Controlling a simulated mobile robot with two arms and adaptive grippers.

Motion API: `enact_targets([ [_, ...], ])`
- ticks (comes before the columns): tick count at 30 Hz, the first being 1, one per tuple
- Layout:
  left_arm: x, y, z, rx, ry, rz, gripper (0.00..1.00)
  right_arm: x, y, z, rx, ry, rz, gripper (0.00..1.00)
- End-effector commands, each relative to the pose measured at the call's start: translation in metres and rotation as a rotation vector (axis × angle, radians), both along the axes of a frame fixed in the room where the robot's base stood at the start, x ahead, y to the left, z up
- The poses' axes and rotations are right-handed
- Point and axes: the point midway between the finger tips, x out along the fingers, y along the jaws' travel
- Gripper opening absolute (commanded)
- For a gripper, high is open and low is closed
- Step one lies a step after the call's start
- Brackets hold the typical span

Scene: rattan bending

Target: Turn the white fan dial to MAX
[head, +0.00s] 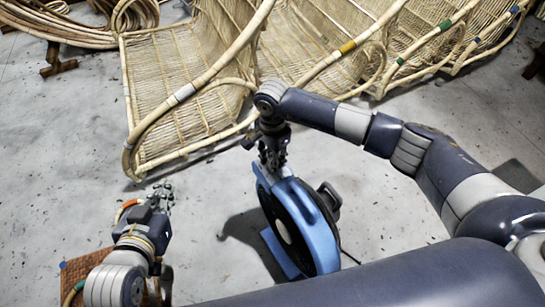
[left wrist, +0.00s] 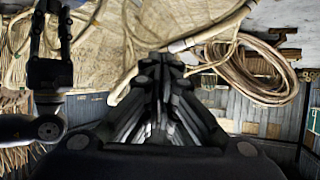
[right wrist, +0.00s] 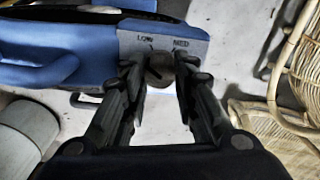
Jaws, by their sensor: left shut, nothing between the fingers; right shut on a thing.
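The blue drum fan (head: 318,228) stands on the floor at the middle of the head view, and its housing shows at the left of the right wrist view (right wrist: 60,55). A grey control plate (right wrist: 170,42) bears the words LOW and MED. My right gripper (right wrist: 158,82) is shut on the dial (right wrist: 157,68), which sits just below that lettering; the fingers hide much of it. In the head view this gripper (head: 272,160) is at the fan's top end. No MAX label or pointer is readable. My left gripper (head: 163,192) is shut and empty, left of the fan; its closed fingers also show in the left wrist view (left wrist: 160,70).
Woven rattan chairs (head: 190,95) stand behind the fan. Coiled rattan (head: 75,22) lies at the back left. A brown woven piece (head: 85,268) lies near my left arm. The grey floor (head: 65,165) between is mostly clear.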

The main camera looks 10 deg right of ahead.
Motion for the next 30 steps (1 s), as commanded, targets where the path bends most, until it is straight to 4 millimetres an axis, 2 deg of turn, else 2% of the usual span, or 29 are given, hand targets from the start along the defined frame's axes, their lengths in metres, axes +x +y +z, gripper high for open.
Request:
enact_targets([
  [8,-0.014,0.008,-0.017,0.030,0.109,0.010,0.00,0.000,0.000,0.001,-0.001,0.001,-0.262,0.03],
  [17,-0.039,0.018,-0.040,0.064,0.267,0.020,0.00,0.000,0.000,0.001,-0.001,-0.001,-0.547,0.03],
  [23,-0.064,0.026,-0.056,0.094,0.400,0.030,0.00,-0.001,0.000,0.001,-0.002,0.001,-0.737,0.03],
  [30,-0.103,0.039,-0.073,0.133,0.589,0.044,0.00,-0.001,0.000,0.002,-0.001,0.001,-0.964,0.03],
])
